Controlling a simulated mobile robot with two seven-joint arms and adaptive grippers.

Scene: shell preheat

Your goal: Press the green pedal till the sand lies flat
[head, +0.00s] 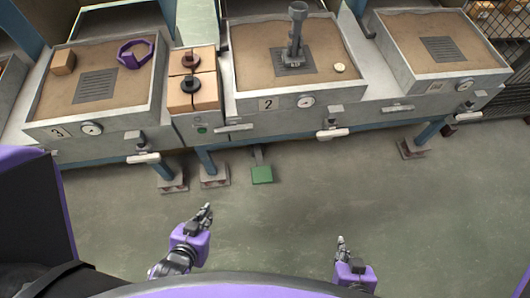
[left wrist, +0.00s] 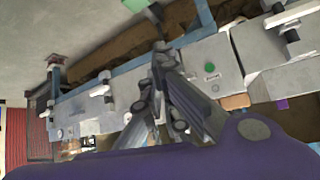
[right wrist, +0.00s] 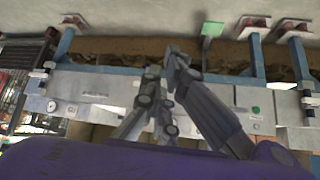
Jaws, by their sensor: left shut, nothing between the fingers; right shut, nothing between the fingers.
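The green pedal (head: 262,174) sits low near the floor in front of the bench, below the tray marked 2. It also shows in the left wrist view (left wrist: 136,4), cut by the top edge, and in the right wrist view (right wrist: 213,29). The sand (head: 322,40) in tray 2 looks mostly level around a dark grate; a dark grey upright part (head: 296,32) stands on the grate. My left gripper (head: 208,208) is shut and empty, nearer to me than the pedal and to its left. My right gripper (head: 341,240) is shut and empty, nearer to me and to the pedal's right.
Another sand tray (head: 440,82) stands at right. Bench feet (head: 215,176) flank the pedal's left. The floor before the bench is clear.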

